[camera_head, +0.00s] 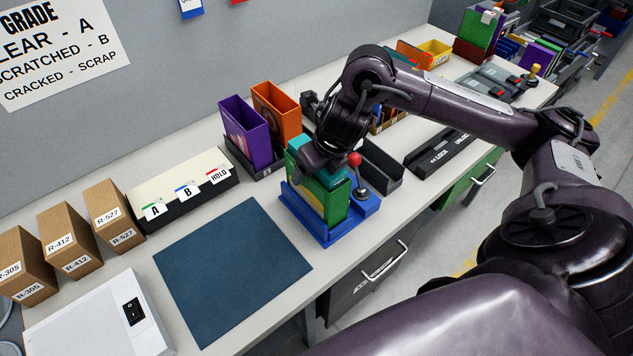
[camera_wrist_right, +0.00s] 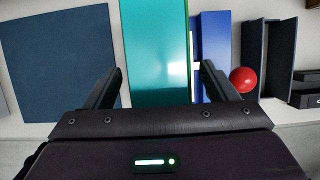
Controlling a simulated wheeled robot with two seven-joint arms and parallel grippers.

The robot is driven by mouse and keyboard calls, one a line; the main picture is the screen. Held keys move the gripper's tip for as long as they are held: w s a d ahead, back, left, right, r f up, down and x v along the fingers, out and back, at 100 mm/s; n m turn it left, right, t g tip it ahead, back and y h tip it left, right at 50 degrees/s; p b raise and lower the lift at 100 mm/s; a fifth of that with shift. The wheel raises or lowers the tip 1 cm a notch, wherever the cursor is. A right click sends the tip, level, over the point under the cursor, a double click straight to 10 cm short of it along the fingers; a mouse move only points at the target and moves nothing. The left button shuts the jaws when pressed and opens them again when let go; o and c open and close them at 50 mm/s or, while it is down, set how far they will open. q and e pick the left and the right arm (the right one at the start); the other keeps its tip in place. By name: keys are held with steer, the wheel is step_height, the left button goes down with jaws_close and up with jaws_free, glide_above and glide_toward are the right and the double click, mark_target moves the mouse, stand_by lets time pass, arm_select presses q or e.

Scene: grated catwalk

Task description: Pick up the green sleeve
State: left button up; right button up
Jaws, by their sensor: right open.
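The green sleeve (camera_head: 329,205) stands upright in a blue fixture (camera_head: 318,232) on the bench, with a teal part showing at its top. My right gripper (camera_head: 318,165) is at the upper part of the sleeve and hides some of it. In the right wrist view the teal face (camera_wrist_right: 160,45) lies between the fingers of my open right gripper (camera_wrist_right: 162,75), with a gap on each side. I cannot tell whether a finger touches it. My left gripper is not in view.
A red-knobbed lever (camera_head: 355,160) stands on the fixture, close to my right gripper; the knob also shows in the right wrist view (camera_wrist_right: 243,79). Purple (camera_head: 245,132) and orange (camera_head: 277,120) sleeves stand behind. A dark blue mat (camera_head: 232,268) lies bare to the left.

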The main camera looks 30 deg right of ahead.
steer(key=shift+f, duration=0.3)
stand_by(0.4)
steer(key=shift+w, duration=0.1)
steer(key=c, duration=1.3)
steer(key=shift+r, duration=0.1)
